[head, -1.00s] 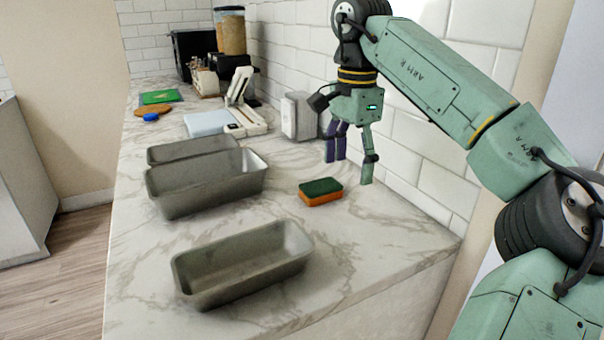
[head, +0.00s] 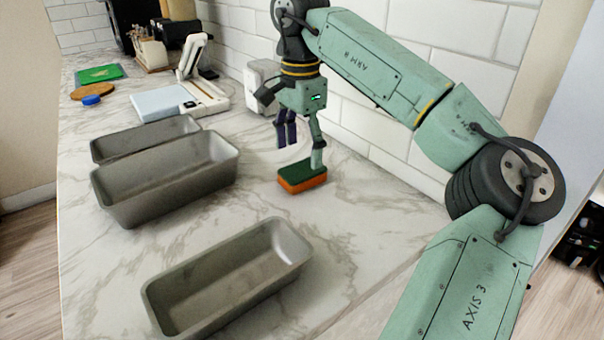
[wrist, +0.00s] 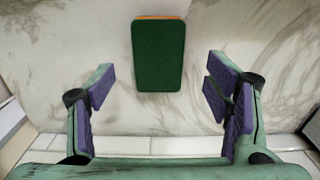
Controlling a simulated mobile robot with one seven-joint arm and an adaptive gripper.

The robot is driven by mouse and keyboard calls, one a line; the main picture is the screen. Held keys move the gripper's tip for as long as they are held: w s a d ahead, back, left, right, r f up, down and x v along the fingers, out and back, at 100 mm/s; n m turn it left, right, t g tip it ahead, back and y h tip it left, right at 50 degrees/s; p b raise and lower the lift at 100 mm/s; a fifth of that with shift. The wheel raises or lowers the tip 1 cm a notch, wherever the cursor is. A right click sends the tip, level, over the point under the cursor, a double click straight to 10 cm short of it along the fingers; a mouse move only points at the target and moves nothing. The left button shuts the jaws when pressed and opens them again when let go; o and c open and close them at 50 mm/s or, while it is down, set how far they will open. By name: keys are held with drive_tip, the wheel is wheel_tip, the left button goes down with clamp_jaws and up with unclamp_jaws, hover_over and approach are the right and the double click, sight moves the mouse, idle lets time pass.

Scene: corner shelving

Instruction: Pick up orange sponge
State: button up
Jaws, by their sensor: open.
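The orange sponge (head: 303,185) has a dark green top and lies flat on the marble counter, close to the tiled wall. In the wrist view its green top (wrist: 159,56) is at the upper middle, with a thin orange edge at its far end. My gripper (head: 300,156) is above and just behind the sponge, pointing down. In the wrist view my gripper (wrist: 163,92) is open, with purple pads to the left and right of the sponge's line. The sponge lies mostly ahead of the pads, and nothing is held. In the head view one finger overlaps part of the sponge.
Grey loaf pans stand on the counter: one in front (head: 230,283), one at left (head: 165,180) and another behind it (head: 143,139). A white scale-like device (head: 168,103) and a white box (head: 262,82) stand farther back. The tiled wall (head: 385,125) is close behind my gripper.

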sight(302, 169)
wheel_tip(302, 169, down, 5)
drive_tip(key=shift+d+f+p, duration=0.1)
drive_tip(key=shift+d+p, duration=0.05)
drive_tip(key=shift+p, duration=0.45)
drive_tip(key=shift+c, duration=0.2)
drive_tip(key=c, duration=0.8)
drive_tip(key=shift+r, duration=0.25)
drive_tip(key=shift+r+b, duration=0.3)
drive_tip(key=shift+r, duration=0.25)
wheel_tip(302, 169, up, 2)
drive_tip(key=shift+s+d+b, duration=0.15)
drive_tip(key=shift+b, duration=0.25)
drive_tip(key=s+d+b, duration=0.1)
drive_tip(key=s+d, duration=0.1)
drive_tip(key=s, duration=0.2)
drive_tip(key=s+d+r+b, duration=0.1)
drive_tip(key=s+d, duration=0.1)
drive_tip(key=s, duration=0.3)
drive_tip(key=s+d+b, duration=0.1)
drive_tip(key=s+d, duration=0.2)
drive_tip(key=s, duration=0.2)
drive_tip(key=shift+d+r+b, duration=0.1)
drive_tip(key=shift+r+b, duration=0.2)
